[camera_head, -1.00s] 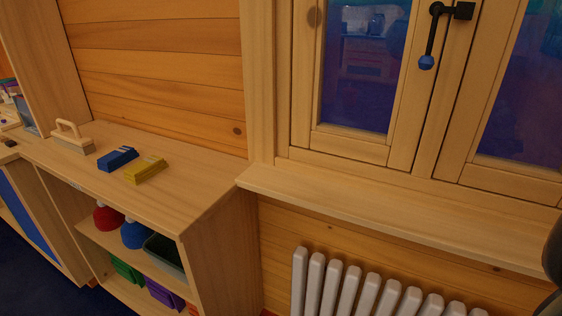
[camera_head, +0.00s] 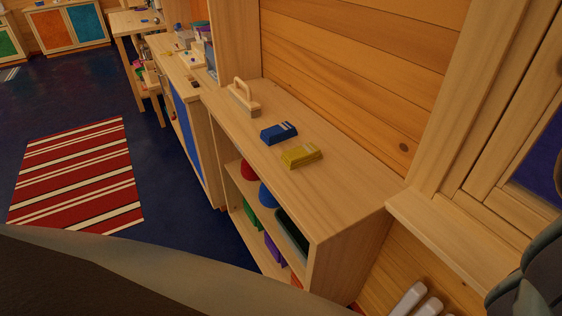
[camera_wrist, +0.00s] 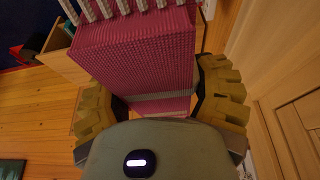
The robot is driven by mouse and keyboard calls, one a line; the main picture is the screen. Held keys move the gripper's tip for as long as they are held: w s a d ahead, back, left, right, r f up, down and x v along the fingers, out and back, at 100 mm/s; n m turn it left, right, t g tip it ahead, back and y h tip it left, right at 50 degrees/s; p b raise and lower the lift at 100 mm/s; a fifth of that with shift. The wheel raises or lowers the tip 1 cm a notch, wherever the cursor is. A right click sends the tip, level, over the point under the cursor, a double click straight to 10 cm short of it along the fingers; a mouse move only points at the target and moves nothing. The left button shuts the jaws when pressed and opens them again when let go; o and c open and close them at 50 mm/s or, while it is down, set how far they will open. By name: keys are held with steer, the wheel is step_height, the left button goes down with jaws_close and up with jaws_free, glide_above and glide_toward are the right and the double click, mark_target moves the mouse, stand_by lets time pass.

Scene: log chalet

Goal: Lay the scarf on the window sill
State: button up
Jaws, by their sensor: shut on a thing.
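My gripper (camera_wrist: 160,100) shows in the wrist view with its yellowish padded fingers on both sides of the scarf (camera_wrist: 135,55). It is shut on the scarf, a thick, folded, pink-red woven piece with a pale band near the fingers. White bars show at its far edge; I cannot tell whether they are fringe or the radiator behind. The scarf is not visible in the head view. The window sill (camera_head: 465,235) is a pale wooden ledge at the right of the head view, partly cut off and partly hidden by my arm. The part of it that shows is bare.
A wooden shelf unit (camera_head: 345,205) stands left of the sill, with a wooden-handled block (camera_head: 243,100), a blue block (camera_head: 278,133) and a yellow block (camera_head: 301,156) on top. A white radiator (camera_head: 410,298) is below the sill. Open blue floor and a striped rug (camera_head: 80,175) lie left.

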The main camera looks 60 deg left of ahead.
steer(key=shift+w+d+f+b, duration=0.1)
steer(key=shift+w+d+f, duration=0.1)
steer(key=shift+w, duration=2.25)
steer(key=shift+w+d+f+b, duration=0.1)
steer(key=shift+w+d+f, duration=0.1)
steer(key=shift+w, duration=2.25)
steer(key=shift+w+d+f+b, duration=0.1)
steer(key=shift+w+d+f, duration=0.1)
steer(key=shift+w, duration=2.25)
steer(key=shift+w+f, duration=0.1)
steer(key=shift+w, duration=0.15)
steer(key=shift+f, duration=0.1)
steer(key=shift+a+f+p, duration=0.1)
steer(key=shift+f+p, duration=0.6)
steer(key=shift+f, duration=0.95)
steer(key=shift+f, duration=0.2)
steer(key=o, duration=1.2)
steer(key=shift+r, duration=0.1)
steer(key=shift+c, duration=0.2)
